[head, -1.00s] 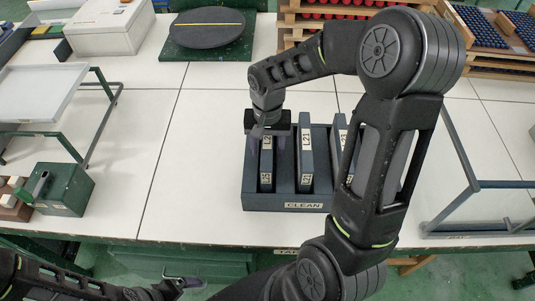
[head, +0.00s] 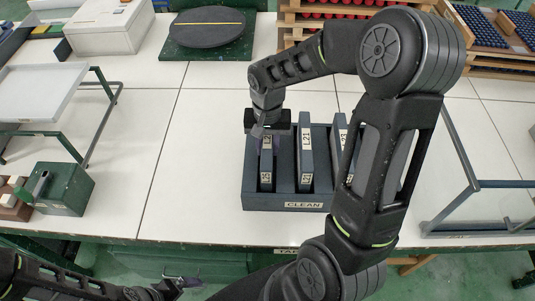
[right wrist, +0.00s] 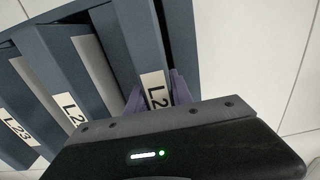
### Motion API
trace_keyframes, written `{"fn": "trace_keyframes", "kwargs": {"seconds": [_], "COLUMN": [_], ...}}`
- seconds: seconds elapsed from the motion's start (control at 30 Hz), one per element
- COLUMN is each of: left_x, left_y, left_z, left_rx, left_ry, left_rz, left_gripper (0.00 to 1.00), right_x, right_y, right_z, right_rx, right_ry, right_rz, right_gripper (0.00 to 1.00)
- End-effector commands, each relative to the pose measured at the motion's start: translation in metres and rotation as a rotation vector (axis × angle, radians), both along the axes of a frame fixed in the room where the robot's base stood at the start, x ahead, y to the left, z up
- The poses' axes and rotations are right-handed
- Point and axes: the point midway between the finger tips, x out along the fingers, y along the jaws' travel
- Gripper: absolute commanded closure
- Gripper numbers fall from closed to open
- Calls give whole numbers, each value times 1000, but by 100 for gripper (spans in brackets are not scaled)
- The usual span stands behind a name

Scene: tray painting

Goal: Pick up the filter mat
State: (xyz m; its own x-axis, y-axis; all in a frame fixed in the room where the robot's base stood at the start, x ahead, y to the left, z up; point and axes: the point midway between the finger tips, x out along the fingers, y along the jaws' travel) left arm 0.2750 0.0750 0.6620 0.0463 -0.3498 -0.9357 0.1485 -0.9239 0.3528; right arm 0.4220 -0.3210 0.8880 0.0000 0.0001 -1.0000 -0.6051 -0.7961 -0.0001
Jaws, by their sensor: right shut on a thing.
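Several dark blue-grey filter mats stand on edge in slots of a dark rack (head: 262,203) labelled CLEAN on the table. The leftmost mat (head: 266,165) has white labels starting with L2; it also shows in the right wrist view (right wrist: 140,40). My right gripper (head: 267,146) is over this mat, with its purple-tinted fingers shut on the mat's upper edge. The mat still stands in its slot. Another mat (head: 305,150), labelled L21, stands to its right, and a third (head: 341,135) is partly hidden by my right arm. My left gripper (head: 183,284) is low at the bottom edge, its jaws unclear.
A metal frame stand (head: 480,186) is right of the rack. A green box (head: 62,190) and a tray on a stand (head: 40,92) are at left. A round dark disc (head: 208,27) lies at the back. The table left of the rack is clear.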

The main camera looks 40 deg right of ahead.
Motion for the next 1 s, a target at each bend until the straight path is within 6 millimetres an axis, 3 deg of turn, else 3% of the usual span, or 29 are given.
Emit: {"fn": "trace_keyframes", "kwargs": {"seconds": [0.27,0.43,0.8,1.0], "left_x": [0,0,1,1], "left_y": [0,0,-1,-1], "left_z": [0,-2,-9,-10], "left_rx": [0,0,-3,-3], "left_ry": [0,0,-3,-4], "left_rz": [0,0,-1,-2], "left_gripper": [0,0,0,0], "right_x": [0,1,1,0], "right_y": [0,0,0,0], "right_z": [1,11,78,99], "right_rx": [-1,-1,0,0], "right_ry": [-1,-3,-5,-1], "right_rz": [0,-1,0,0], "right_gripper": [100,100,100,100]}}
